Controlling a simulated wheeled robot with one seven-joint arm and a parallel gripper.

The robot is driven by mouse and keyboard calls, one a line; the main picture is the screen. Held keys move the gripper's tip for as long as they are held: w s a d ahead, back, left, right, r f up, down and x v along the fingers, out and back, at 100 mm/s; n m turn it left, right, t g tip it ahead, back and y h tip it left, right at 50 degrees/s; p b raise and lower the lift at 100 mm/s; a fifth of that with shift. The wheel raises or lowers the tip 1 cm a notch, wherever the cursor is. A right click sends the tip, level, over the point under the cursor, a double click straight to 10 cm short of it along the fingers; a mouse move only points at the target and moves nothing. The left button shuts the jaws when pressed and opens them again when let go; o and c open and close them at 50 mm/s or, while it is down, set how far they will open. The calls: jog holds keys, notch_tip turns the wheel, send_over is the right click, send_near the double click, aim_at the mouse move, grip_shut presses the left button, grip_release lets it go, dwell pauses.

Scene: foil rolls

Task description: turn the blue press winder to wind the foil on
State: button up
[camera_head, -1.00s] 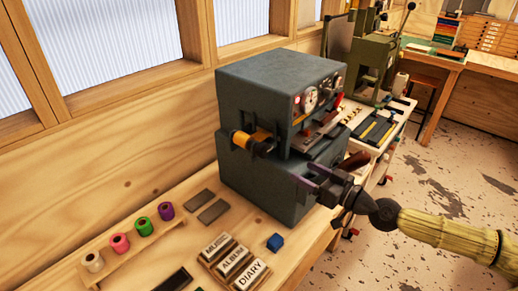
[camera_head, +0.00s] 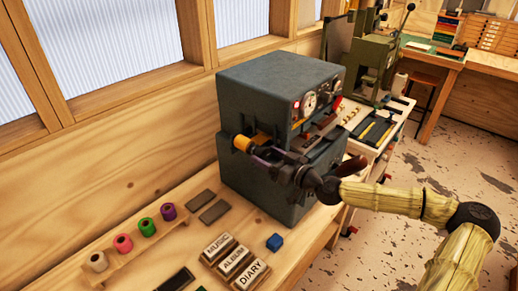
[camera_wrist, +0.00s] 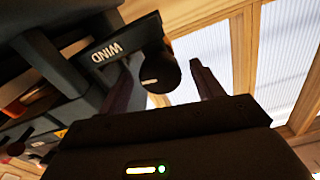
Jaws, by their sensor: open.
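The blue-grey press (camera_head: 275,85) stands on the wooden bench. An orange foil roll (camera_head: 243,143) sticks out of its left side. My gripper (camera_head: 265,155) is at the press's front left, close to that roll. In the wrist view, the winder is a dark round knob (camera_wrist: 160,74) with a white mark, beside a plate labelled WIND (camera_wrist: 106,54). The knob lies between the two fingers of my open gripper (camera_wrist: 158,66), with gaps visible on both sides. I cannot tell how deep it sits between them. In the head view my gripper hides the knob.
White, pink, green and purple rolls (camera_head: 123,243) sit on a wooden rack at the left. A green machine (camera_head: 375,62) stands behind.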

aim_at(251, 148)
jog(key=x, duration=0.3)
jog(key=shift+w+a+p, duration=0.15)
jog(key=shift+w+p, duration=0.1)
jog(key=shift+p, duration=0.1)
jog(key=shift+a, duration=0.2)
jog(key=shift+s, duration=0.1)
jog(key=c, duration=1)
jog(key=shift+b, duration=0.3)
